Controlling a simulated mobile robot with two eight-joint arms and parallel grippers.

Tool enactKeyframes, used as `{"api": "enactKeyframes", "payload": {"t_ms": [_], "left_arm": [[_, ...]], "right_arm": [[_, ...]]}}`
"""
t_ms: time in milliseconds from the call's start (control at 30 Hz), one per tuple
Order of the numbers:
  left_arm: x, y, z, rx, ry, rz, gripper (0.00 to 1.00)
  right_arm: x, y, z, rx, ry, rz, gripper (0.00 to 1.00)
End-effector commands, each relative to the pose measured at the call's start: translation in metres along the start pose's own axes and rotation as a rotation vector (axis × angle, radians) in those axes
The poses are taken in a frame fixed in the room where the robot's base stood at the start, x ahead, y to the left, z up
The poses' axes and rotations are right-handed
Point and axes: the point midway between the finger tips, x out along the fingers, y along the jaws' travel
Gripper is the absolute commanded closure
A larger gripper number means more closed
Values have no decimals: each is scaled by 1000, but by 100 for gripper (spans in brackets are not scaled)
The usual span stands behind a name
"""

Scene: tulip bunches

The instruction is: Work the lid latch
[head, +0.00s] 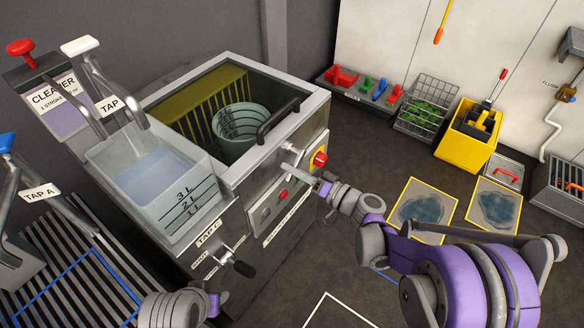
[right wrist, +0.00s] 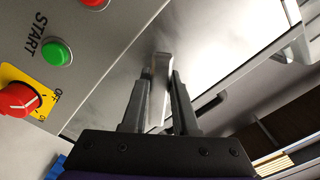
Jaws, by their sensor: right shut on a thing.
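The latch lever (head: 295,160) is a pale metal bar on the front of the steel machine (head: 245,192), below its rim. My right gripper (head: 316,181) is at the front panel, shut on the lever. In the right wrist view the metal bar (right wrist: 159,88) stands between the two dark fingers (right wrist: 158,102). How the lever's far end meets the lid is hidden. A black bar handle (head: 278,120) is on the machine's near rim. My left gripper (head: 219,299) is low at the bottom left, small and partly dark; its jaws are unclear.
The machine's top shows an open well with a green bucket (head: 240,130). A red knob on yellow (head: 319,159) and a green START button (right wrist: 56,53) are close to my right gripper. A clear water tank (head: 150,180) stands left. Floor right of the machine has puddle mats (head: 422,208).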

Motion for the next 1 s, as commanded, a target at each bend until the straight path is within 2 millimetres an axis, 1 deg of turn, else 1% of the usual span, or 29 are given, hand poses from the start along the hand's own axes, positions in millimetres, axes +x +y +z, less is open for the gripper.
{"api": "enactKeyframes", "payload": {"t_ms": [600, 800, 1000], "left_arm": [[-9, 0, -2, 0, 2, 0, 50], [-13, 0, -3, 0, 3, 0, 50], [-16, 0, -4, 0, 4, 0, 50]], "right_arm": [[-1, 26, -8, -576, -1, 2, 100], [0, 31, -12, -723, -1, 1, 100], [0, 34, -15, -825, -1, 0, 100]]}}
